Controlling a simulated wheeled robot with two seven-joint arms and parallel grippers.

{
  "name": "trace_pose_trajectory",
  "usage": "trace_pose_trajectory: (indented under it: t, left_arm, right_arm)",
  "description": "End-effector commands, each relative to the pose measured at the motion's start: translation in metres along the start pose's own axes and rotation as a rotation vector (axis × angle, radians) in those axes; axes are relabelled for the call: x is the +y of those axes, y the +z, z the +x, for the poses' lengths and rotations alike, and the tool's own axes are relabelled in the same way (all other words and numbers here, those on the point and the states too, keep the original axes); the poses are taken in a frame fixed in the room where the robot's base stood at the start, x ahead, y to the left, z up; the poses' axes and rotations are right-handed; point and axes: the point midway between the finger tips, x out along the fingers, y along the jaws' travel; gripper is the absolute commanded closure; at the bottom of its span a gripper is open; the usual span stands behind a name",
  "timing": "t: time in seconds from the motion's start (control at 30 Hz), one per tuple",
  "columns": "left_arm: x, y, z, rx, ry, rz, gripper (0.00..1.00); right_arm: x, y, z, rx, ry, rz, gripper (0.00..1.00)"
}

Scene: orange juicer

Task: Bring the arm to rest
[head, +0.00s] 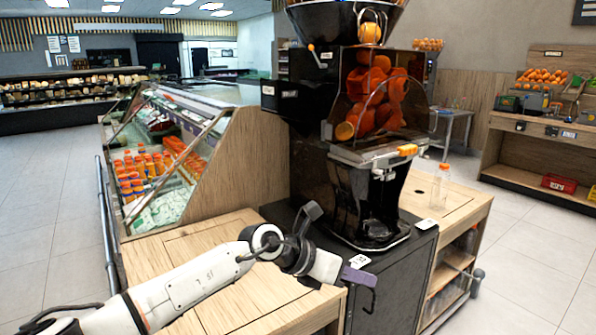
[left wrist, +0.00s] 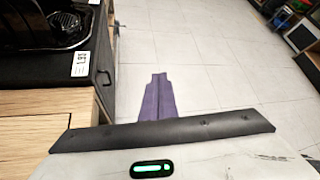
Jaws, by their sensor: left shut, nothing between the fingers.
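My left arm comes in from the lower left in the head view. Its gripper (head: 358,276) is in front of the black cabinet under the juicer, at about the height of the wooden counter top. In the left wrist view the purple fingers (left wrist: 156,98) are shut together with nothing between them, above the pale tiled floor. The black orange juicer (head: 378,120) stands behind the gripper, with orange parts behind its clear cover. My right gripper is in neither view.
The wooden counter (head: 240,290) lies under my left arm. A clear bottle (head: 440,187) stands on the counter right of the juicer. A glass display case (head: 165,150) with bottles is at the left. Open tiled floor (head: 545,255) lies at the right.

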Motion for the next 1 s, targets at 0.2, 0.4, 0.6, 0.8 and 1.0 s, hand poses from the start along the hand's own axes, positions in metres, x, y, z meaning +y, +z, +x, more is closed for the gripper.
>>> trace_pose_trajectory:
  t: [0.2, 0.4, 0.6, 0.8, 1.0]
  left_arm:
    - [-0.072, 0.027, 0.007, -0.344, -0.241, -0.323, 1.00]
    - [-0.062, 0.050, -0.058, -0.819, -0.409, -0.944, 1.00]
    - [0.027, -0.029, -0.133, -1.204, -0.352, -1.654, 1.00]
    - [0.073, -0.168, -0.177, -1.412, -0.139, -2.232, 1.00]
    - [0.054, -0.309, -0.210, -1.495, 0.176, -2.705, 1.00]
  right_arm:
    - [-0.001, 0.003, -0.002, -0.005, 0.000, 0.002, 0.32]
    - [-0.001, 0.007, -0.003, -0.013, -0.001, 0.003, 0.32]
    - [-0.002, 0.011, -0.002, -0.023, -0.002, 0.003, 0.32]
    - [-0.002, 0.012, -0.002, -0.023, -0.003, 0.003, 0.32]
    - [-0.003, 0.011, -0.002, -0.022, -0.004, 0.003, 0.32]
